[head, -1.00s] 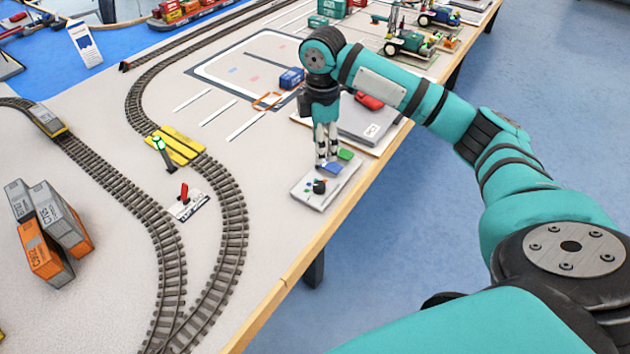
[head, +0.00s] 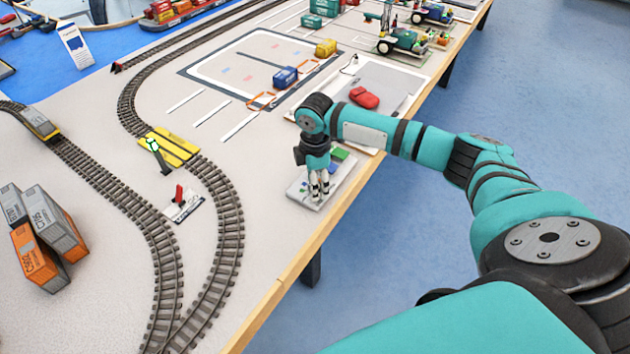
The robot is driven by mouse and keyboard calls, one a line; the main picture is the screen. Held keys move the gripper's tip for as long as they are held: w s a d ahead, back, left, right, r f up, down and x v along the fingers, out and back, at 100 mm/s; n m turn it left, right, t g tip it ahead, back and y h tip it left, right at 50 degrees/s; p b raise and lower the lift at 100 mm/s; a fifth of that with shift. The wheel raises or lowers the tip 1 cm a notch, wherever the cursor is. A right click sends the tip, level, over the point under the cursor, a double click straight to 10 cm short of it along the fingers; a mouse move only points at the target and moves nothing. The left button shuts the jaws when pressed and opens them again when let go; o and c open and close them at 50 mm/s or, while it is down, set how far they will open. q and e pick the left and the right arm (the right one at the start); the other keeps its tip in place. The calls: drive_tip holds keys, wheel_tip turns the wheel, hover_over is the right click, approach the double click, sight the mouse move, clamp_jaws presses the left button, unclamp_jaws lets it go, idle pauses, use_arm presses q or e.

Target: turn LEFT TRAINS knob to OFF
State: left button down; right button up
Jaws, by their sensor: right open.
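A small grey control panel (head: 345,179) sits near the table's right edge. It carries a green block and a blue block, and small coloured marks at its left side. The dark knob seen on it earlier is now hidden behind my right gripper (head: 319,194). My right gripper points straight down over the front part of the panel, fingers around or just above where the knob was. The gripper is open; whether it touches the knob cannot be told. The panel's lettering is too small to read. My left gripper is not in view.
A red lever (head: 180,195) on a small plate stands between the tracks (head: 228,225). Orange and grey containers (head: 45,240) stand at the left. A flat grey board with a red object (head: 364,98) lies behind my right wrist. The table's wooden edge (head: 300,260) runs close by the panel.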

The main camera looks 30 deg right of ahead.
drive_tip(key=shift+c, duration=1.3)
clamp_jaws()
drive_tip(key=shift+r+n+p, duration=0.2)
drive_tip(key=shift+n+p, duration=0.7)
drive_tip(key=shift+p, duration=0.25)
drive_tip(key=shift+n+p, duration=0.6)
drive_tip(key=shift+n, duration=0.1)
drive_tip(key=shift+n+p, duration=0.65)
drive_tip(key=shift+n, duration=0.45)
drive_tip(key=shift+f+n+p, duration=0.15)
drive_tip(key=shift+n+p, duration=0.25)
drive_tip(key=shift+n, duration=0.7)
